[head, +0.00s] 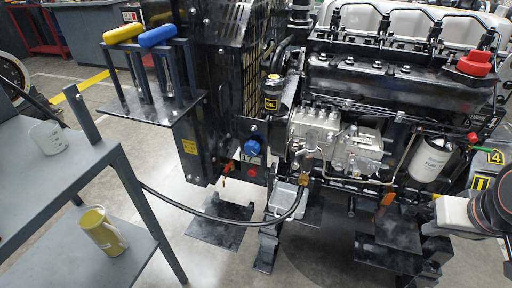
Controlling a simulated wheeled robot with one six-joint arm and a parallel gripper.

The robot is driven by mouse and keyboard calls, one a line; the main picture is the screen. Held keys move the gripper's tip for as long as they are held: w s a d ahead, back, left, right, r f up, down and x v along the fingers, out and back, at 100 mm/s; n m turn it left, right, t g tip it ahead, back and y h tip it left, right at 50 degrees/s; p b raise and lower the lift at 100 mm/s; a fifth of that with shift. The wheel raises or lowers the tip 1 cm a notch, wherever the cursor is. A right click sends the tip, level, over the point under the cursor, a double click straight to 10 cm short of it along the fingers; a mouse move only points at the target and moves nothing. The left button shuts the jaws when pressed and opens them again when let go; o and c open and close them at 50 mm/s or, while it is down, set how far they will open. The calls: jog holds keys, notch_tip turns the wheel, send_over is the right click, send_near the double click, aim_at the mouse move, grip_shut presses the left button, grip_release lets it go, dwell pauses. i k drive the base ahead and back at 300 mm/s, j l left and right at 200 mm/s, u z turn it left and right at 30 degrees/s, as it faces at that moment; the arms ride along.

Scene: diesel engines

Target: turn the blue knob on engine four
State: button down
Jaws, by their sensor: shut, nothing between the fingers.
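The blue knob (251,147) sits low on the black panel at the engine's left end, just above a plate marked 17. A yellow plate marked 4 (495,157) is on a grey part at the right edge. My gripper (431,270) seems to be the dark shape below the white end of my arm at the lower right. It is shut and holds nothing, well to the right of the knob and lower in the picture. Its fingers are hard to tell from the black engine stand behind.
A red button (252,172) is under the knob. A black hose (225,218) crosses below it to the grey shelf (80,190) at left. A black bracket with yellow (123,33) and blue (158,36) handles juts out. Black feet (221,225) stand on the floor.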

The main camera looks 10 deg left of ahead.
aim_at(251, 148)
jog(key=k+j+z, duration=0.1)
jog(key=k+j, duration=0.7)
